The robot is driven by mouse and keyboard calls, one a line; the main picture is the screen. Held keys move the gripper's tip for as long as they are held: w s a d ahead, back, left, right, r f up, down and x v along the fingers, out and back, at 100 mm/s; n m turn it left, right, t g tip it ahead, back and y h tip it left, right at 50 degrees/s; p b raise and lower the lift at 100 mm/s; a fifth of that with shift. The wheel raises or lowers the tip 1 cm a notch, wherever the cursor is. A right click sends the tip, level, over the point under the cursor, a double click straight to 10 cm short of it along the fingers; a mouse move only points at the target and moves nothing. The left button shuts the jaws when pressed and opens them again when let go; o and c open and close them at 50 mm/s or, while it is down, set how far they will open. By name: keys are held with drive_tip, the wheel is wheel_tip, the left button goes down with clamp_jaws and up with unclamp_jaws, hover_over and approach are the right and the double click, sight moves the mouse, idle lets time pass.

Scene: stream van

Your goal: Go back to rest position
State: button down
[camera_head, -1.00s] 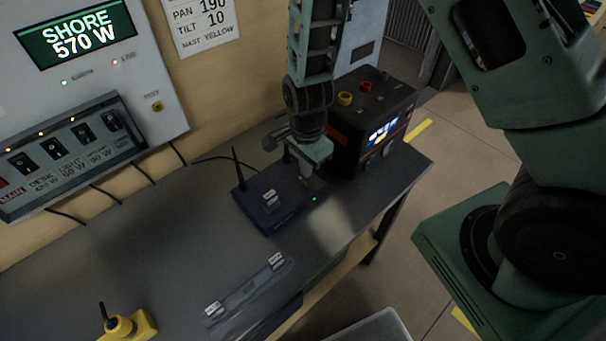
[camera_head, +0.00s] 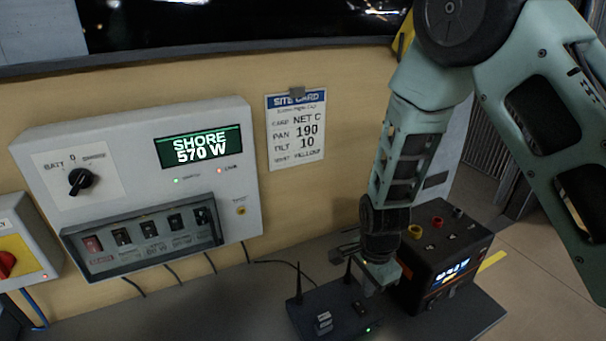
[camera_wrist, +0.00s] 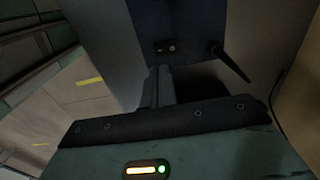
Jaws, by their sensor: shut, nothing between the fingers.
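My gripper (camera_head: 378,277) points down over the back right of the dark router-like box (camera_head: 333,312) on the desk. Its fingers show only in part in the head view, and I cannot tell whether they touch the box. In the wrist view, the closed fingers (camera_wrist: 161,87) reach toward the dark blue box (camera_wrist: 185,20), with nothing seen between them. The box has two black antennas, a grey piece on its top and a small green light.
A black power unit (camera_head: 440,262) with red and yellow knobs stands close right of my gripper. The wall panel (camera_head: 130,150) reads SHORE 570 W. A site card (camera_head: 296,130) hangs beside it. A yellow and grey switch box (camera_head: 22,245) is at far left. Bare desk (camera_head: 200,312) lies left.

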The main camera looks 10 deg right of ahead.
drive_tip(key=s+a+r+n+b, duration=0.1)
drive_tip(key=s+a+r+n, duration=0.2)
drive_tip(key=s+r+n, duration=0.6)
drive_tip(key=s+a+r+n+b, duration=0.1)
drive_tip(key=s+a+r+n, duration=0.2)
drive_tip(key=s+r+n, duration=0.6)
drive_tip(key=s+n, duration=0.2)
drive_tip(key=n, duration=0.2)
drive_tip(key=shift+a+r+y+b, duration=0.15)
drive_tip(key=shift+r+y+b, duration=0.15)
drive_tip(key=shift+r, duration=0.1)
